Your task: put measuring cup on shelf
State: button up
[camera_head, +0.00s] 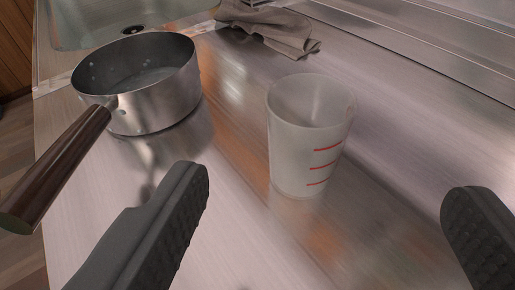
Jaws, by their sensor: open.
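The measuring cup (300,150) is a translucent white cup with red marks on its side. It stands upright on the metal counter (240,225), near the middle of the view. My gripper (325,205) is open, with one dark finger at the lower left and the other at the lower right. The cup stands ahead of the fingers, in line with the gap between them, and neither finger appears to touch it. No shelf can be made out in this view.
A metal saucepan (160,105) with a dark wooden handle (50,170) stands to the left of the cup, its handle pointing toward the lower left. A sink basin (85,25) is behind it. A crumpled grey cloth (285,30) lies behind the cup. The counter right of the cup is clear.

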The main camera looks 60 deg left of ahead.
jog(key=b, duration=0.2)
send_near(308, 97)
jog(key=x, duration=0.4)
jog(key=shift+w+r, duration=0.2)
jog(key=shift+w, duration=0.05)
jog(key=x, duration=0.2)
jog(key=b+x, duration=0.1)
jog(key=x, duration=0.1)
jog(key=shift+s+f, duration=0.2)
jog(key=shift+f, duration=0.2)
jog(key=shift+w+a+f, duration=0.1)
jog(key=shift+w+a, duration=0.3)
jog(key=shift+a, duration=0.05)
jog(key=c, duration=1.2)
jog(key=shift+o, duration=0.2)
